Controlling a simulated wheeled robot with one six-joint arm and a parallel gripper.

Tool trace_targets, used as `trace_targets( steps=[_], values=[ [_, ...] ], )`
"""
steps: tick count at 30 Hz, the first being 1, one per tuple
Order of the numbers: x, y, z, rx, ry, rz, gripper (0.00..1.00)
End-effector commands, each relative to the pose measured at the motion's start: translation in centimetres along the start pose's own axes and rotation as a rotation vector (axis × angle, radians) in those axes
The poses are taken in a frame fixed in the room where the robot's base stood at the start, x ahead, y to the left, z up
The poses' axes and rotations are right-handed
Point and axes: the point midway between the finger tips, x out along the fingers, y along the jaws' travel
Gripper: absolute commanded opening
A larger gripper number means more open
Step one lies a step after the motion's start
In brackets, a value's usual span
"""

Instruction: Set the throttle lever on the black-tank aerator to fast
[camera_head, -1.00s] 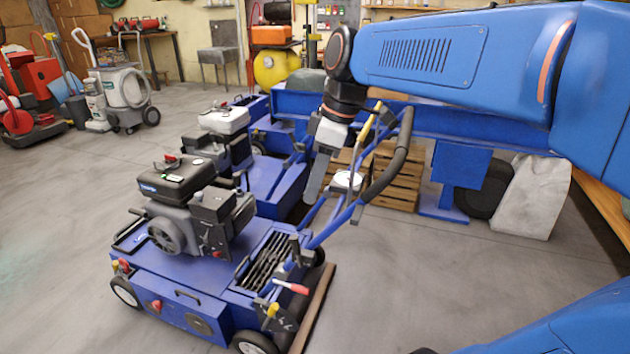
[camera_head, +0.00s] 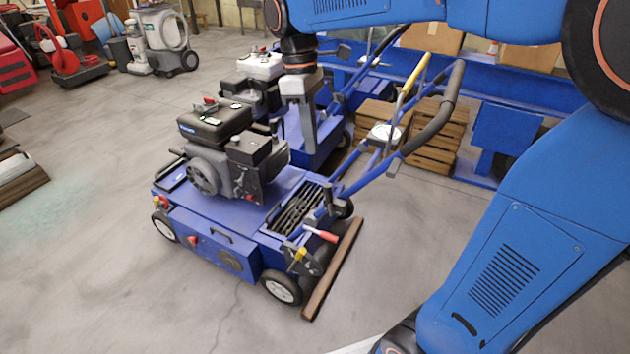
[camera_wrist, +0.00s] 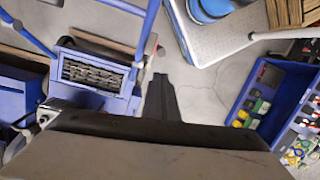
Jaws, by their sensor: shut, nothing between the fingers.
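The black-tank aerator (camera_head: 235,255) stands in front in the head view, with a blue deck and a black engine and tank (camera_head: 214,122) on top. A yellow-gripped lever (camera_head: 416,74) rises beside its black handlebar (camera_head: 440,115). A red-gripped lever (camera_head: 320,233) is at its rear side. I cannot tell which part is the throttle lever, and no fast mark is readable. My gripper (camera_head: 309,138) points down, shut and empty, appearing just right of the engine and apart from both coloured levers. Its dark fingers (camera_wrist: 160,98) show in the wrist view.
A white-tank aerator (camera_head: 260,66) stands close behind. Wooden crates (camera_head: 436,135) are beyond the handlebar. A brown plank (camera_head: 332,270) lies by the rear wheel. Open floor (camera_head: 110,275) is at front left. The wrist view shows a blue tray of coloured parts (camera_wrist: 270,95).

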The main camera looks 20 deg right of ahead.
Motion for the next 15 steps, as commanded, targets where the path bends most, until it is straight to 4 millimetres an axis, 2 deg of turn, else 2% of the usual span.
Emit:
trace_targets(
  steps=[1, 6, 10, 15],
  values=[
    [0.4, -0.1, -1.4, -0.007, -0.046, 0.005, 0.0],
    [1.2, -0.5, -4.9, 0.006, -0.166, 0.045, 0.0],
    [1.6, -0.8, -6.5, 0.013, -0.222, 0.071, 0.0],
    [1.9, -0.9, -7.1, 0.019, -0.245, 0.086, 0.0]
  ],
)
